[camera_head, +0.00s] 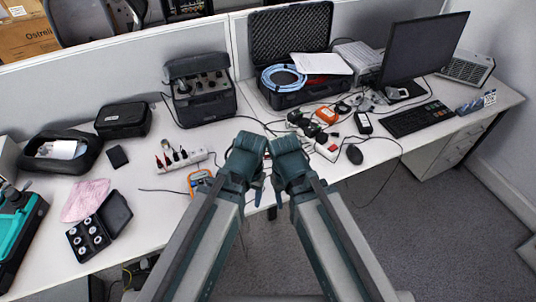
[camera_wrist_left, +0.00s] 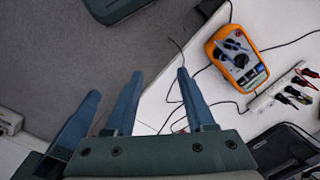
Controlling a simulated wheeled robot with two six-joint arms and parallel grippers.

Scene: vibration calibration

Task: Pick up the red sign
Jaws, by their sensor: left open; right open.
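I cannot make out a red sign for certain. A small red patch (camera_head: 318,81) shows by the white papers in the open black case, and a red-and-white item (camera_head: 328,151) lies on the desk right of my grippers; both are too small to identify. My left gripper (camera_head: 258,190) is over the desk's front edge, empty; its parted fingers show in the left wrist view (camera_wrist_left: 160,75). My right gripper (camera_head: 277,190) is close beside it, fingers pointing down, holding nothing visible. Both are apart from the red items.
An orange multimeter (camera_head: 199,180) with cables lies left of my grippers, beside a power strip (camera_head: 181,161). The open black case (camera_head: 290,97) stands behind. A monitor (camera_head: 424,48), keyboard (camera_head: 417,118) and mouse (camera_head: 354,154) are at right. Cables cross the middle of the desk (camera_head: 232,118).

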